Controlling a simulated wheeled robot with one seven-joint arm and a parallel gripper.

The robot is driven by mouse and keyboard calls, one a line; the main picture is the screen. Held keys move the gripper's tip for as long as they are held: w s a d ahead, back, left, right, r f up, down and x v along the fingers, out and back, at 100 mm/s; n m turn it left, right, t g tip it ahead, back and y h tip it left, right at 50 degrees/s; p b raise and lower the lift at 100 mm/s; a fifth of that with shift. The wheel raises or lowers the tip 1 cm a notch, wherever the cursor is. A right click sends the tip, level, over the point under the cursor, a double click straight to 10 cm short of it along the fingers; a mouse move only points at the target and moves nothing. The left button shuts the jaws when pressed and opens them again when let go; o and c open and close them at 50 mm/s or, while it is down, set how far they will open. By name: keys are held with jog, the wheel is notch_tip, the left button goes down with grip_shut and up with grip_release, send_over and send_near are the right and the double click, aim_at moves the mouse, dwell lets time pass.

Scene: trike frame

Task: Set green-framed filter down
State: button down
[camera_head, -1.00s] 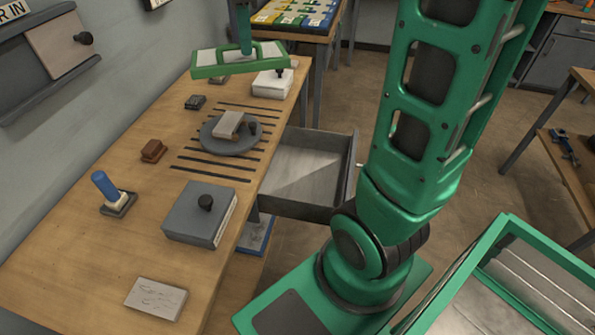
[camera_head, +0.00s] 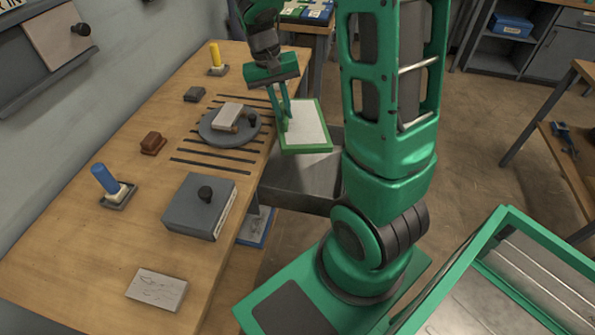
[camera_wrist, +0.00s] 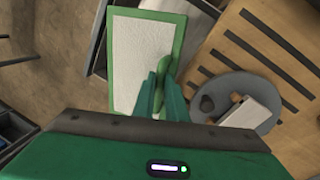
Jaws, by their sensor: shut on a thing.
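The green-framed filter (camera_head: 308,128) is a pale flat panel with a green border and a handle on one edge. My gripper (camera_head: 285,105) is shut on it by its handle, and holds it by the right edge of the wooden bench, above the open drawer (camera_head: 300,182). In the wrist view the filter (camera_wrist: 140,55) is seen from above, and the gripper's fingers (camera_wrist: 160,98) close around the handle. Whether the filter touches anything beneath it cannot be told.
On the bench (camera_head: 60,255) a grey round plate (camera_head: 228,138) holds a small pale block. A grey box with a knob (camera_head: 200,212), blue-handled (camera_head: 105,180) and yellow-handled (camera_head: 215,55) tools, a brown block (camera_head: 153,142) and a pale slab (camera_head: 157,290) stand around. The front left bench is clear.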

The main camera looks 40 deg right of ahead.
aim_at(292, 128)
jog(key=s+f+m, duration=0.1)
jog(key=f, duration=0.1)
jog(key=f+m, duration=0.1)
jog(key=f, duration=0.1)
jog(key=s+d+f+m, duration=0.1)
jog(key=f+m, duration=0.1)
jog(key=shift+s+g+y, duration=0.3)
jog(key=shift+s, duration=0.05)
jog(key=shift+f, duration=0.6)
jog(key=shift+f+g, duration=0.1)
jog(key=shift+g, duration=0.3)
notch_tip(292, 128, down, 10)
jog(key=shift+r, duration=0.15)
jog(key=c, duration=2.1)
grip_release()
